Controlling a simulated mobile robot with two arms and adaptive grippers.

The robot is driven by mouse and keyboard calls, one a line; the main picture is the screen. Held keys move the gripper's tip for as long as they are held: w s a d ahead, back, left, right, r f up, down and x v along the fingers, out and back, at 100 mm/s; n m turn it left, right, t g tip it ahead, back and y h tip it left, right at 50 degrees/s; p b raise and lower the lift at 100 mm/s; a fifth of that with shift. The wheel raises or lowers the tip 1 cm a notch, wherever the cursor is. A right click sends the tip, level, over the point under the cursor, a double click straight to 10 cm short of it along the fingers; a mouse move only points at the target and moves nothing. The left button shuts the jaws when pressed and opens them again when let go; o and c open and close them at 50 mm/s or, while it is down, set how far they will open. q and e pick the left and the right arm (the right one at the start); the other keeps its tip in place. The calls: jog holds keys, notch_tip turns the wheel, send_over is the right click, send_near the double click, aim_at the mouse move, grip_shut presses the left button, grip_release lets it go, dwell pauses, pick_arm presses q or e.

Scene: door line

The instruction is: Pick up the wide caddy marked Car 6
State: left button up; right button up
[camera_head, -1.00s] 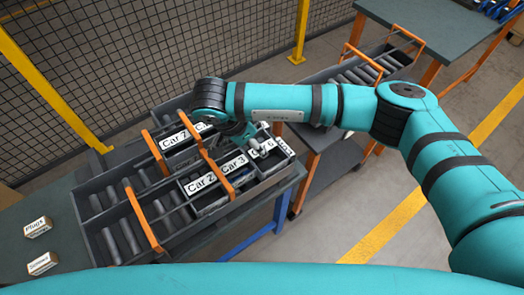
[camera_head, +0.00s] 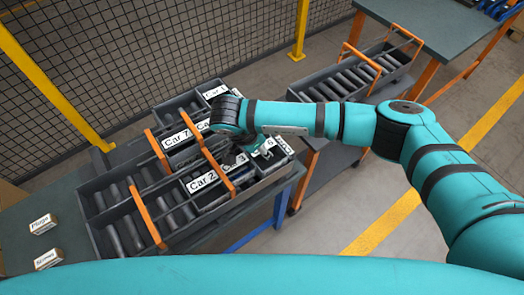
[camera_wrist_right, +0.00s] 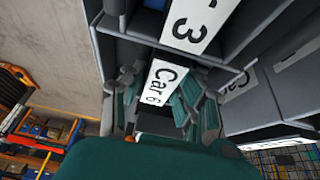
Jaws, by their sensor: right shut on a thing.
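The caddy marked Car 6 shows by its white label (camera_head: 268,146), at the right end of the near tray in the head view. In the right wrist view its label (camera_wrist_right: 163,80) stands between my two fingers. My right gripper (camera_wrist_right: 157,100) is shut on this caddy, one finger on each side of the label. In the head view the gripper is mostly hidden behind my wrist, and most of the caddy's body is hidden too. My left gripper is not in view.
Labels Car 3 (camera_head: 235,164), Car 2 (camera_head: 201,182) and Car 7 (camera_head: 177,140) are close by. Orange handles (camera_head: 216,165) rise from the near tray (camera_head: 180,238). Two small boxes marked Plugs (camera_head: 43,228) and Screws (camera_head: 48,260) lie at left. Another tray (camera_head: 350,75) stands behind.

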grip_shut()
